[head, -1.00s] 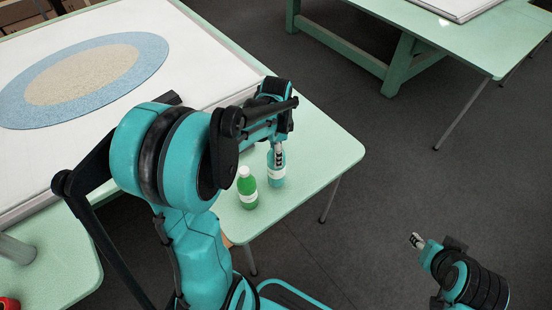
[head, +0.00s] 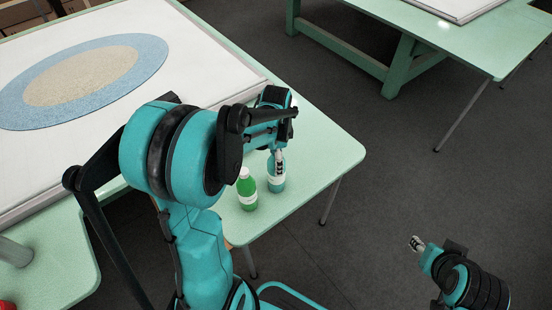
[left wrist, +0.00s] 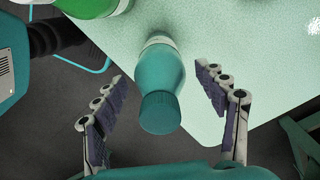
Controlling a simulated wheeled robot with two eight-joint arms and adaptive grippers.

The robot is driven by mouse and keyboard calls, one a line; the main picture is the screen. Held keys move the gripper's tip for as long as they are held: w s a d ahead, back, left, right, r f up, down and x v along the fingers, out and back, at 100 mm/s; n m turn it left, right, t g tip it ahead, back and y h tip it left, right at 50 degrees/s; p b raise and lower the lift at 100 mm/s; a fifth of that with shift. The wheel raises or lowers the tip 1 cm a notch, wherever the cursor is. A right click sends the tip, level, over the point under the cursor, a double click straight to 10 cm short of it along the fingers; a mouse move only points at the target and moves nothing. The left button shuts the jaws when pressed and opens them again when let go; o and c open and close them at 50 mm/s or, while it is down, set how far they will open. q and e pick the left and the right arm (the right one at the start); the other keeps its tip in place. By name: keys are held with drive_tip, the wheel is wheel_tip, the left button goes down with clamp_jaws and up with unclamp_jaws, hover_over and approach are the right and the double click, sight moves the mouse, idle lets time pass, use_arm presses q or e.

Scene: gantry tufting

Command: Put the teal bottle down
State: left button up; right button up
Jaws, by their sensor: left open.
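The teal bottle (head: 276,177) stands upright on the light green table, near its front right corner. In the left wrist view the teal bottle (left wrist: 160,85) sits between my left gripper's spread fingers, with a gap on each side. My left gripper (head: 279,157) is at the bottle's upper part and hides some of it in the head view; in the left wrist view the gripper (left wrist: 163,112) is open. My right gripper (head: 416,243) is away from the tables at the lower right, too small to tell if open or shut.
A green bottle (head: 247,190) with a white cap stands close to the left of the teal one. The green table (head: 325,150) is bare to the right, up to its edge. A white framed panel (head: 195,60) with a blue and beige oval lies behind.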

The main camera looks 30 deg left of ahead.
use_arm(q)
wheel_tip(320, 180, up, 11)
drive_tip(key=p, duration=0.3)
drive_tip(key=shift+s+r, duration=0.1)
drive_tip(key=shift+r, duration=0.55)
drive_tip(key=s+d+r+n+t, duration=0.1)
drive_tip(key=s+d+n+t, duration=0.6)
drive_tip(key=s+d+n, duration=0.3)
drive_tip(key=shift+s+d, duration=0.3)
drive_tip(key=shift+s, duration=0.15)
